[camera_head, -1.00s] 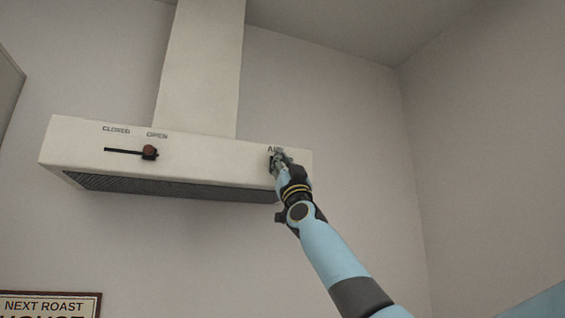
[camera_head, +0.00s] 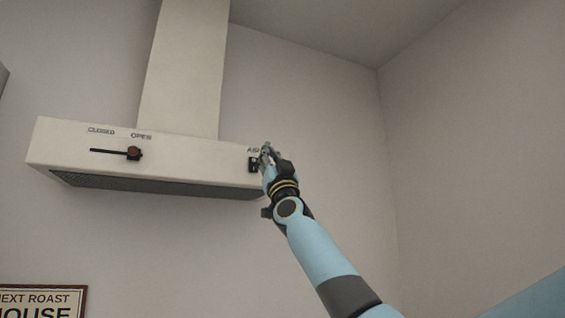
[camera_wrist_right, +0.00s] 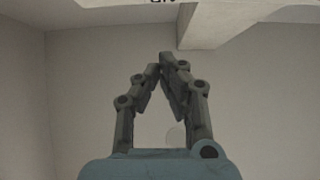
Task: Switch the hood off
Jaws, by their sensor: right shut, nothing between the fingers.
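The white hood (camera_head: 190,165) hangs on the wall in the head view, with a chimney above it. A dark switch (camera_head: 253,165) under the label "AIR" sits at the right end of its front face. My right gripper (camera_head: 266,149) is shut and empty, just right of the switch in the picture and partly over the hood's right end. I cannot tell whether it touches the hood. In the right wrist view the fingertips (camera_wrist_right: 166,62) meet, and part of a label shows at the top edge. The switch's position is too small to read. My left gripper is not in view.
A framed sign (camera_head: 40,301) hangs at the lower left. The wall right of the hood is bare.

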